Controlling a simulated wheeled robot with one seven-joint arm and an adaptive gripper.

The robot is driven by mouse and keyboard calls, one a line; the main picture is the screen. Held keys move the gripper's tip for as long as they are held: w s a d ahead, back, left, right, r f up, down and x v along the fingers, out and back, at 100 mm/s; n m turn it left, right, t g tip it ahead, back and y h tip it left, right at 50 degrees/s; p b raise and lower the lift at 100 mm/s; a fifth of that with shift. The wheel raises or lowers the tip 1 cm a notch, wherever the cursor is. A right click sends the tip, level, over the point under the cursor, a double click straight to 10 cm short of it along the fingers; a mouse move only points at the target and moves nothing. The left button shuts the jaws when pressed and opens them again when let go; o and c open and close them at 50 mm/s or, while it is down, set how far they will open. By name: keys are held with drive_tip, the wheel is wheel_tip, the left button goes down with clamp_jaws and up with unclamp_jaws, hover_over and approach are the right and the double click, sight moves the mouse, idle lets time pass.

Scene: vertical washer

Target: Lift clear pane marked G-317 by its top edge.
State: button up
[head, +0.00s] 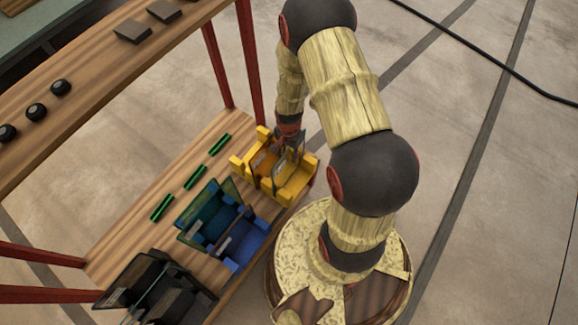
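My gripper (289,146) is low over the yellow rack (290,186), at the right end of the lower wooden shelf. A see-through pane (262,162) stands tilted in this rack, just left of my gripper. My fingers are small and partly hidden, so I cannot tell whether they are open or shut, or whether they touch a pane. A blue rack (243,248) holds see-through panes, one of them teal-tinted (194,204). A black rack (190,303) at the lower left holds dark panes (128,279). No marking is readable, so I cannot tell which pane is G-317.
Green bars (195,177) lie in a row on the lower shelf (128,238) behind the racks. An upper shelf (90,70) holds black round knobs (36,112) and dark flat blocks (132,31). Red posts (249,60) stand close behind the yellow rack. Floor at right is open, with a black cable (460,42).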

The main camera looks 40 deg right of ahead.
drive_tip(key=shift+f, duration=0.75)
drive_tip(key=shift+r, duration=0.1)
drive_tip(key=shift+c, duration=0.6)
clamp_jaws()
drive_tip(key=shift+w, duration=0.1)
